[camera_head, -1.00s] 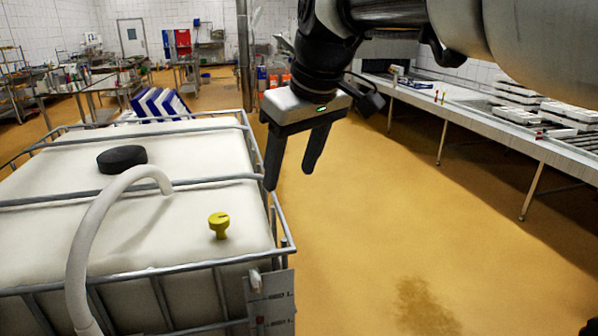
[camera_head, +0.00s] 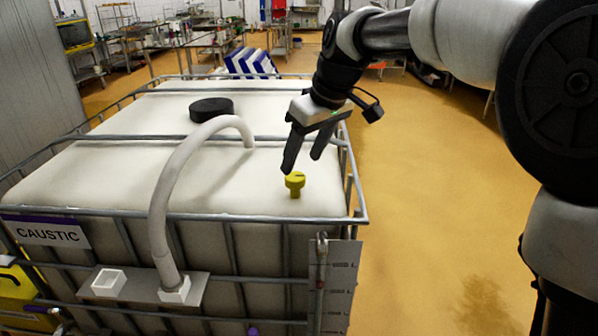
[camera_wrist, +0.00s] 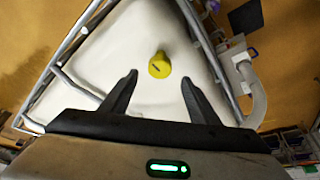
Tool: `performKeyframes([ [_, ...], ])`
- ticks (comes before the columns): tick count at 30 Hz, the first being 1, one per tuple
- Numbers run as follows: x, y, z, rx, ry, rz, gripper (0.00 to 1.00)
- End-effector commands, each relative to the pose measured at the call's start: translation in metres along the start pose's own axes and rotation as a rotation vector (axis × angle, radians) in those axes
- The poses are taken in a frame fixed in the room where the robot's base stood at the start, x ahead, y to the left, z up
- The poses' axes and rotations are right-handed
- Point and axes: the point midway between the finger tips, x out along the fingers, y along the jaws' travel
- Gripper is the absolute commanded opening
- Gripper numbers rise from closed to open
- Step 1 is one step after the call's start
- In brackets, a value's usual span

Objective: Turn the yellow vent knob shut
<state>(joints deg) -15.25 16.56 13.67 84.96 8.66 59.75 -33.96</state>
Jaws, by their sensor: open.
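The yellow vent knob (camera_head: 295,183) stands upright on the white tank top near its front right corner. It also shows in the wrist view (camera_wrist: 159,66), beyond the fingertips and roughly between their lines, with a dark mark on its top. My gripper (camera_head: 305,163) is open and empty, just above and slightly right of the knob in the head view. In the wrist view its two fingers (camera_wrist: 158,78) are spread apart, and neither appears to touch the knob.
The white caged tank (camera_head: 110,160) has metal rails (camera_head: 200,214) around and across its top. A white hose (camera_head: 166,190) arches left of the knob. A black cap (camera_head: 211,109) sits farther back. Open orange floor (camera_head: 420,230) lies to the right.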

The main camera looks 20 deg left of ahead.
Motion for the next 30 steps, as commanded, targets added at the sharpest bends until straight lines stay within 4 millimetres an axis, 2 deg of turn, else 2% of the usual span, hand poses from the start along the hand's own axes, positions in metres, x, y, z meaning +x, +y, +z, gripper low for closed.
performKeyframes([
  [3,0.024,0.0,0.001,0.001,-0.003,-0.002,0.55],
  [9,0.048,0.0,0.0,0.0,-0.001,-0.001,0.55],
  [21,0.055,0.0,0.0,0.001,0.0,0.001,0.55],
  [28,0.055,0.0,0.0,0.001,0.0,0.001,0.17],
  [30,0.055,0.0,0.0,0.001,0.001,0.001,0.14],
])
